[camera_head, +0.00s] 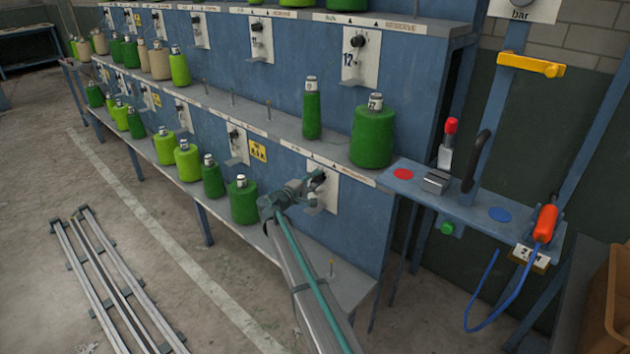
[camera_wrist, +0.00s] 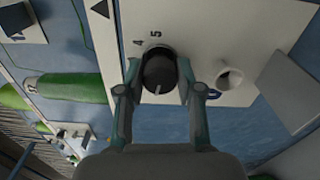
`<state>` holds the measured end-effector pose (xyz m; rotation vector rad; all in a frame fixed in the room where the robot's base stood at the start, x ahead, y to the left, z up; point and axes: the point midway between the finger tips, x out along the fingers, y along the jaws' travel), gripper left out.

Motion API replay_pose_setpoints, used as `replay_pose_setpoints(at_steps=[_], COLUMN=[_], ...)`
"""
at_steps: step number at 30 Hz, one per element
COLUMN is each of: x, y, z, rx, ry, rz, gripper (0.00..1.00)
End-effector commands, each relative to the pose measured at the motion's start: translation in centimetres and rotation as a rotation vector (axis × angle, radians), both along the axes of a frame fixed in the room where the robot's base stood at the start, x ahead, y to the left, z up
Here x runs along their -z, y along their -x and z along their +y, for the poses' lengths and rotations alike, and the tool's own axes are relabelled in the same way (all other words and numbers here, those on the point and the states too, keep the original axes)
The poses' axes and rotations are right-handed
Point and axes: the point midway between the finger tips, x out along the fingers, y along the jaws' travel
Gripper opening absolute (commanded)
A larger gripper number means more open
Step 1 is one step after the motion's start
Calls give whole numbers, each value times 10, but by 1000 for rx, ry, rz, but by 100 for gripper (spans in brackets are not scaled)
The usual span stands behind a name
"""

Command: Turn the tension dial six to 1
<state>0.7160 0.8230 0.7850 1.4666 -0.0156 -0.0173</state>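In the wrist view a black round tension dial (camera_wrist: 159,70) with a short white mark sits on a white plate (camera_wrist: 215,25). The digits 4 and 5 show beside it; the other digits are hidden or out of view. The fingers of my gripper (camera_wrist: 160,80) lie on both sides of the dial, with no clear gap seen. In the head view my gripper (camera_head: 292,193) is at the white dial plate (camera_head: 328,195) on the lower blue panel, and the dial (camera_head: 318,176) is partly hidden. I cannot read which number this dial has.
A white ring-shaped guide (camera_wrist: 229,77) stands close to my right finger. A green yarn cone (camera_head: 243,202) stands left of my gripper on the lower shelf, and another cone (camera_head: 372,137) stands above. A side bracket (camera_head: 465,200) with levers is at the right.

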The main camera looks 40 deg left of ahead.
Motion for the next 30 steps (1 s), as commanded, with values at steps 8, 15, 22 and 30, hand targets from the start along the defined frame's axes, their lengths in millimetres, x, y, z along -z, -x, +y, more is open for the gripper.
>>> replay_pose_setpoints(at_steps=[8,15,22,30], x=[0,0,0,0], y=[0,6,38,89], z=[0,0,0,1], rx=[0,0,-2,-2], ry=[-1,-2,-2,-2], rz=[0,0,0,0], gripper=[58,58,58,58])
